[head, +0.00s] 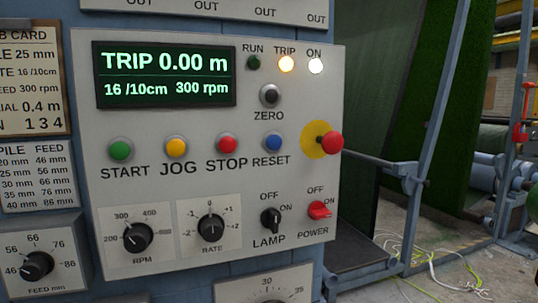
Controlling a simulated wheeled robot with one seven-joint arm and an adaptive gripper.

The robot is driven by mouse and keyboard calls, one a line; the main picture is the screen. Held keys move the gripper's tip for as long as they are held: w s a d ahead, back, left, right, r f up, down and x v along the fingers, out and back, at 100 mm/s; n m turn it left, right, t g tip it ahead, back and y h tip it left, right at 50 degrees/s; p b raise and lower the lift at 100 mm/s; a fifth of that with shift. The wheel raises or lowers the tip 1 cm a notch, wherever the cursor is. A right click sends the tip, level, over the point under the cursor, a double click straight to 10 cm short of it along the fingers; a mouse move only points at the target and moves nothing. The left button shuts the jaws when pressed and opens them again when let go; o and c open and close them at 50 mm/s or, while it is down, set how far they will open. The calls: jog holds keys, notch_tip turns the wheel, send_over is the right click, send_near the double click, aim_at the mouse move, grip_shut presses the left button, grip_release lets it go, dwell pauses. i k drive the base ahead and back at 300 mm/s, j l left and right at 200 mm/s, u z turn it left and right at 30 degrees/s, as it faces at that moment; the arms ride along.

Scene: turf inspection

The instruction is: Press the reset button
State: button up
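The reset button (273,141) is a small blue round button in a pale ring, with the label RESET below it. It is the rightmost of the row of small buttons on the grey control panel (190,165). Nothing covers it. The TRIP lamp (286,64) glows amber and the ON lamp (316,66) glows white. The RUN lamp (254,62) is dark green. My gripper does not show in the head view.
Left of reset are the red STOP (227,143), yellow JOG (176,147) and green START (121,150) buttons. A red mushroom button (329,142) on a yellow disc juts out to its right. The black ZERO button (270,95) is above; LAMP (270,221) and red POWER (319,209) switches are below.

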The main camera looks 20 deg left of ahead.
aim_at(273, 142)
jog(key=u, duration=1)
